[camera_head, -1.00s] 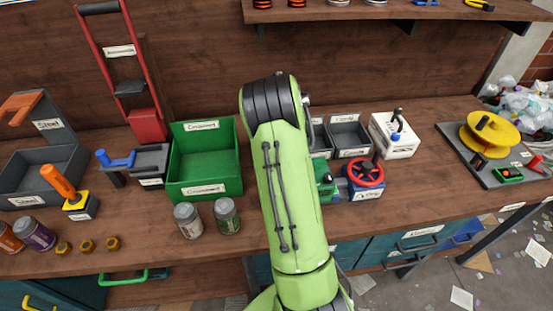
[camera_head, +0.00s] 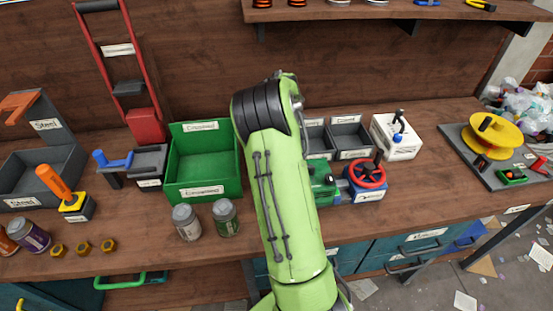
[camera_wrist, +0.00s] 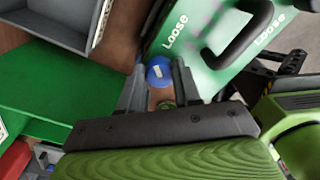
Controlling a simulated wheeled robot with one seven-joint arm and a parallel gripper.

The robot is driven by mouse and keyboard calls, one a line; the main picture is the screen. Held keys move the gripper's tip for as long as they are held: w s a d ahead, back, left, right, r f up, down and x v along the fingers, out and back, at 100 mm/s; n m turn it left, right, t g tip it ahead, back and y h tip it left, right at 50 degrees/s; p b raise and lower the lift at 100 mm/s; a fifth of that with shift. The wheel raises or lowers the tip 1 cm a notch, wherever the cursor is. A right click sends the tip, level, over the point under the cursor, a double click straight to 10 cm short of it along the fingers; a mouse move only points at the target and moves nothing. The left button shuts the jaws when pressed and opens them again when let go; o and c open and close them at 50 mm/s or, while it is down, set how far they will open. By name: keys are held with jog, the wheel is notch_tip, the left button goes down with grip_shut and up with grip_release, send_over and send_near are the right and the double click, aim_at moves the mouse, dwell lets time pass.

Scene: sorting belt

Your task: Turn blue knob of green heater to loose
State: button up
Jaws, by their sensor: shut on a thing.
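In the wrist view the blue knob (camera_wrist: 159,72), a round blue piece with a small white mark, sits between the two fingers of my gripper (camera_wrist: 158,78). The gripper is shut on it. The green heater (camera_wrist: 205,70) fills the upper right of that view, with white "Loose" labels and a black handle (camera_wrist: 236,38). In the head view my arm hides my gripper and the knob. A green part (camera_head: 323,182) shows just right of my arm, beside a blue part with a red wheel; I cannot tell if it is the heater.
A green bin (camera_head: 207,182) and two jars stand left of my arm. The red wheel (camera_head: 368,174), grey trays (camera_head: 352,137) and a white joystick box (camera_head: 398,146) stand to its right. A yellow reel (camera_head: 484,136) is farther right. The bench's front edge runs below.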

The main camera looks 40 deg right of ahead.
jog(key=o, duration=1.1)
jog(key=shift+c, duration=0.2)
notch_tip(320, 180, up, 16)
jog(key=p, duration=0.4)
jog(key=shift+w+p, duration=0.25)
jog(key=shift+p, duration=0.05)
jog(key=shift+f, duration=0.1)
